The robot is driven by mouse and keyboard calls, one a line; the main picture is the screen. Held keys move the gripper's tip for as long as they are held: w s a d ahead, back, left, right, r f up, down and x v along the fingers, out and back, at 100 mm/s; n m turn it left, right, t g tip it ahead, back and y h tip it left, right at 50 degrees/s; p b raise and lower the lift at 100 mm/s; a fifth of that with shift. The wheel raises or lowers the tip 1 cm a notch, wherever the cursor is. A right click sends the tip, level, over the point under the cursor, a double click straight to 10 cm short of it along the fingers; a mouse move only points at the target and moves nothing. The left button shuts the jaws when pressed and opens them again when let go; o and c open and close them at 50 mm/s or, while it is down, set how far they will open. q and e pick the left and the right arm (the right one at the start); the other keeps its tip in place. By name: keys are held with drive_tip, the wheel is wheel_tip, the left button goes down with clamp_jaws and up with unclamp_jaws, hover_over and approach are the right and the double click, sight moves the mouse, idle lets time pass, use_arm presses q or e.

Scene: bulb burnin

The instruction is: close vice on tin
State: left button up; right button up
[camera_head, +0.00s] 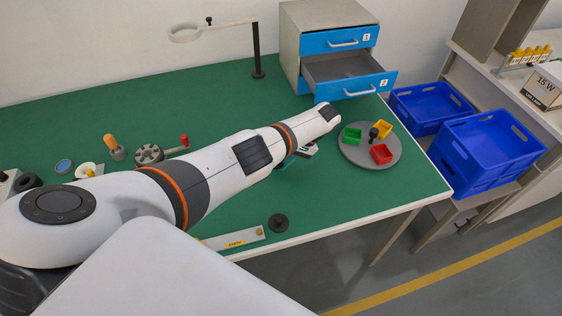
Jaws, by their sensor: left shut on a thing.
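My left arm reaches from the lower left across the green bench. My left gripper (306,151) shows only in part below the wrist, low over the bench and left of the grey round tray. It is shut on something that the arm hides. A small teal part (288,161) shows beside the gripper, and I cannot tell whether it belongs to the vice. My right gripper is not in view.
The round tray (354,156) holds green, yellow and red bins. A drawer cabinet (292,50) with its lower drawer (345,88) open stands behind. A magnifier lamp (257,55), a black disc (279,223) and a red-handled grey device (150,154) are on the bench. Blue crates (480,165) stand right.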

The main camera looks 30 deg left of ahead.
use_arm(q)
drive_tip(key=o, duration=1)
